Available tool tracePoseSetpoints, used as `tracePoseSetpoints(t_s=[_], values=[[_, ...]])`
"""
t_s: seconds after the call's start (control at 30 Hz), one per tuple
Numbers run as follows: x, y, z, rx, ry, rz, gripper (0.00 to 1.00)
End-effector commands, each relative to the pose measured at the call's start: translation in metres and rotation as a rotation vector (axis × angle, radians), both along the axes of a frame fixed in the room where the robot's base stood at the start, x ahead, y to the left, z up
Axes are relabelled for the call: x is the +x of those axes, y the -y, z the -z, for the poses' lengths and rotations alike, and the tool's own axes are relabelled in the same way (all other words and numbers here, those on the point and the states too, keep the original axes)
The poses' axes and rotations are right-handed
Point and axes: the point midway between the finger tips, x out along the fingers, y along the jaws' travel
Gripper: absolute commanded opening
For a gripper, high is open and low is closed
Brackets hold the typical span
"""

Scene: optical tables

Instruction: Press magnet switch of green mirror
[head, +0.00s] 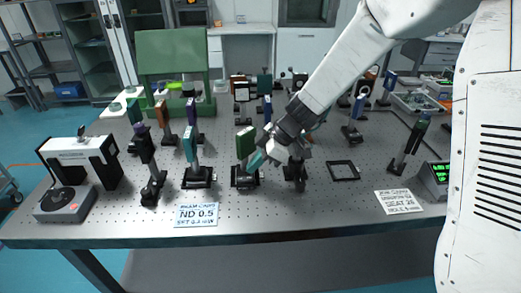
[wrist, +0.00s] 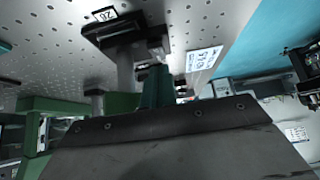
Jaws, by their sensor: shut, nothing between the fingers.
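The green mirror (head: 245,142) stands upright on a post near the front middle of the table in the head view. Its dark base (head: 243,179) rests on the perforated top. My gripper (head: 255,161) is shut and empty, its teal fingertips just right of the post, below the mirror plate. I cannot tell if they touch it. In the wrist view the shut fingers (wrist: 157,72) point at a post with a black base (wrist: 120,28). A small number tag (wrist: 105,14) lies beside that base. The magnet switch itself is too small to make out.
Another mount (head: 295,172) stands close right of my gripper. A teal plate on a post (head: 190,145) stands to the left. A black square frame (head: 342,171) lies flat on the right. Printed cards (head: 196,215) lie along the front edge.

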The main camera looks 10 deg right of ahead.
Motion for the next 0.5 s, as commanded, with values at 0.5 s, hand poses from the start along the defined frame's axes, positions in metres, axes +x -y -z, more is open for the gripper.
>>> tracePoseSetpoints(t_s=[0.5], values=[[0.000, 0.003, 0.018, 0.001, 0.000, 0.000, 0.00]])
